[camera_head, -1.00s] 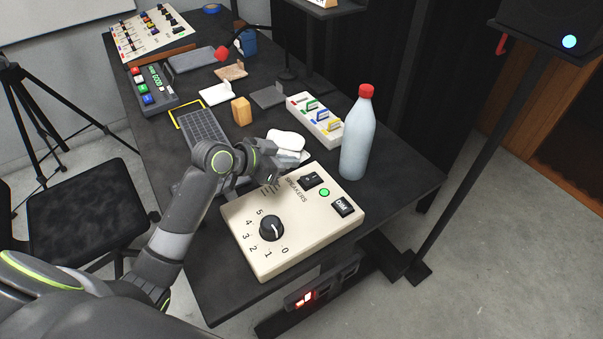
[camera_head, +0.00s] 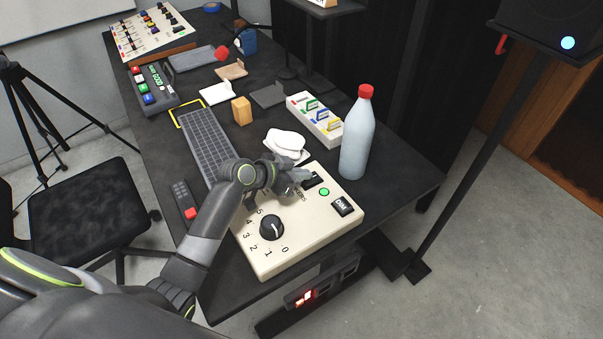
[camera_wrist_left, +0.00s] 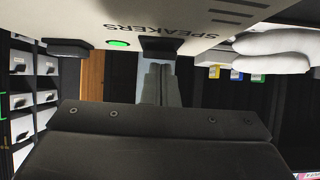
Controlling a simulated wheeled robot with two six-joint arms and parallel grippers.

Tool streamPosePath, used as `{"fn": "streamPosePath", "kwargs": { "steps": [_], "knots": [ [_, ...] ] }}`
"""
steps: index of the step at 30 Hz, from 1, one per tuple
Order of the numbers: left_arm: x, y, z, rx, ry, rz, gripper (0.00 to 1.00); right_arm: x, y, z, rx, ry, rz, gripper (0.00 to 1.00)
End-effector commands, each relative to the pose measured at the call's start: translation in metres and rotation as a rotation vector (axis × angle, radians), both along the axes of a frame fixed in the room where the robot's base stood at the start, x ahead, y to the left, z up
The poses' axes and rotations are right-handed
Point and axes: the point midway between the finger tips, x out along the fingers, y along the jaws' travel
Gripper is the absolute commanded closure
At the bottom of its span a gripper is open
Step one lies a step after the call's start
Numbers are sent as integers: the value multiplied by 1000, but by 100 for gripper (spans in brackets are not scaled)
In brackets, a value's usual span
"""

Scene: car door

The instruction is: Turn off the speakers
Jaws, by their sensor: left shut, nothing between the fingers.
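The cream speaker control box (camera_head: 300,245) sits on the near end of the black desk, with a black knob (camera_head: 271,228), a DIM button (camera_head: 343,206) and a lit green light (camera_head: 324,192). Its black switch (camera_head: 316,182) is partly covered by my left gripper (camera_head: 305,178), which is shut and empty, with its tips over or right beside the switch. In the left wrist view the shut fingers (camera_wrist_left: 161,82) point at the dark switch (camera_wrist_left: 160,47), beside the green light (camera_wrist_left: 118,43) and the SPEAKERS label. I cannot tell whether they touch. My right gripper is out of view.
A bottle with a red cap (camera_head: 356,140) stands just behind the box. A black speaker (camera_head: 560,20) with a lit blue light stands at upper right.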

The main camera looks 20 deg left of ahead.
Motion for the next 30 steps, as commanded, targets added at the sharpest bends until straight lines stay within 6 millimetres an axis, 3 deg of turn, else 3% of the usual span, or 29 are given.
{"fn": "streamPosePath", "kwargs": {
  "steps": [12, 30],
  "knots": [
    [-5, 4, -16, -60, -79, -1, 100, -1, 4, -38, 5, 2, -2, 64],
    [-4, 3, 6, -58, -75, 0, 100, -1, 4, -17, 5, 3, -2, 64]
  ]
}}
